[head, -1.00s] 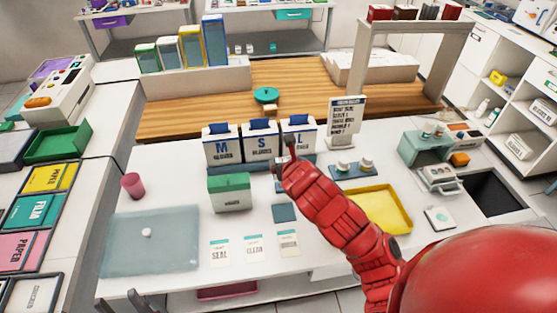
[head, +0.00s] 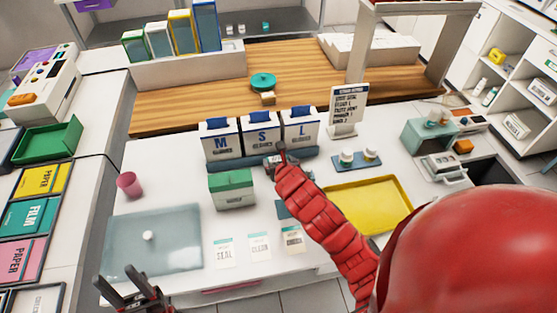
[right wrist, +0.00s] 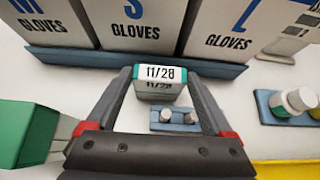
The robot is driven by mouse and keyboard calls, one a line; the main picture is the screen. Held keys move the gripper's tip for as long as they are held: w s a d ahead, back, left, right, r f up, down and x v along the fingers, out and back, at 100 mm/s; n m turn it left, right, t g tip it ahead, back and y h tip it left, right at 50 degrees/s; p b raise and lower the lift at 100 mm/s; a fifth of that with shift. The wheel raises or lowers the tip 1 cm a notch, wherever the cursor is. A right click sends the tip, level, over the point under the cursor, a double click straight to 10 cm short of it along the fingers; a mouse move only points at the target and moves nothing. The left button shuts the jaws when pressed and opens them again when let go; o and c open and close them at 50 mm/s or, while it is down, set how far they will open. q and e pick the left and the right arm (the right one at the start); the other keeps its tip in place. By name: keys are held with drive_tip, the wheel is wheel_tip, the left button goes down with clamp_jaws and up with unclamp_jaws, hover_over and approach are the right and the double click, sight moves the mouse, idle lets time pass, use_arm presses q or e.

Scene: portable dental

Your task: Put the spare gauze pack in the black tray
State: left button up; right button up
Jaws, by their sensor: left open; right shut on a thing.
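My right gripper (head: 279,163) is in front of the S and L glove boxes. In the right wrist view its fingers (right wrist: 160,78) are shut on a small white pack (right wrist: 160,74) with a teal edge and the label "11/28". I take this for the gauze pack; the word gauze is not readable. In the head view the pack is hard to make out beside the fingers. A black tray-like recess (head: 492,171) is at the right of the counter, partly hidden by my red arm. My left gripper (head: 128,282) is open and empty at the lower left.
Glove boxes (head: 260,140) stand in a blue rack behind the right gripper. A green-topped box (head: 232,190) is to its left. A blue holder with small bottles (head: 357,160), a yellow tray (head: 370,205) and a teal device (head: 428,137) lie to the right.

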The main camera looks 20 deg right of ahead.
drive_tip(key=shift+f, duration=0.15)
drive_tip(key=o, duration=1.1)
